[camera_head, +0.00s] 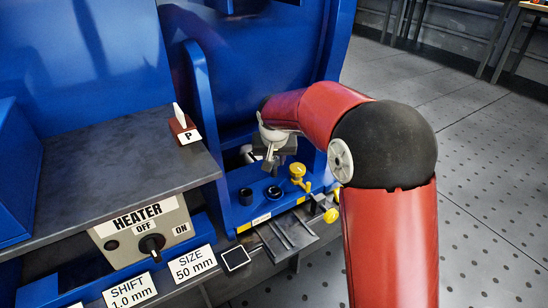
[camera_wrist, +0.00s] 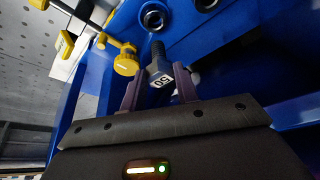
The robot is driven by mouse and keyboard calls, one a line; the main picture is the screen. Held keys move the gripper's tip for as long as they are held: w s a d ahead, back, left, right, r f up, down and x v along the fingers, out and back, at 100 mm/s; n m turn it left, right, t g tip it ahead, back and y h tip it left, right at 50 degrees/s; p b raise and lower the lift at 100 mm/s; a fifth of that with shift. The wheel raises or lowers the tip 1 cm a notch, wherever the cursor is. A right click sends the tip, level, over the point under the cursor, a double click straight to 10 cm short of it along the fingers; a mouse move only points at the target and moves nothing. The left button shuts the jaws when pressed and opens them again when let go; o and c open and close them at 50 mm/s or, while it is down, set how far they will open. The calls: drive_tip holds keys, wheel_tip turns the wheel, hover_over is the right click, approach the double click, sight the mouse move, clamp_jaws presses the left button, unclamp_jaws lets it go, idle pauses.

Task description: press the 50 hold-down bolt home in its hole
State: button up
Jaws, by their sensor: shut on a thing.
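The 50 hold-down bolt (camera_wrist: 160,70) is a dark grey bolt with a white "50" label. In the wrist view it stands between the two fingers of my gripper (camera_wrist: 159,86), which is shut on it, with its shank pointing away from my palm. Past the shank tip is a blue block (camera_wrist: 120,17) with a dark-ringed round hole (camera_wrist: 154,17). The tip appears outside this hole; the gap is hard to judge. In the head view my gripper (camera_head: 271,163) is above the back of the blue block (camera_head: 252,214), and the bolt is hard to make out.
Yellow knobs (camera_head: 297,171) rise beside the holes. A grey shelf (camera_head: 110,165) stands to the left, bearing a red switch block marked P (camera_head: 184,130). A heater box (camera_head: 147,228) and a "SIZE 50 mm" sign (camera_head: 194,263) are in front. A blue upright (camera_head: 203,120) stands close to my gripper's left.

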sight(274, 176)
drive_tip(key=shift+f+b, duration=1.7)
drive_tip(key=shift+f, duration=0.85)
drive_tip(key=shift+f, duration=0.15)
drive_tip(key=shift+f+b, duration=0.35)
drive_tip(key=shift+b, duration=0.05)
drive_tip(key=shift+f+b, duration=1.8)
drive_tip(key=shift+f, duration=0.7)
drive_tip(key=o, duration=1.2)
drive_tip(key=p+v, duration=0.1)
drive_tip(key=v, duration=0.6)
drive_tip(key=shift+s+r, duration=0.2)
drive_tip(key=shift+r, duration=0.15)
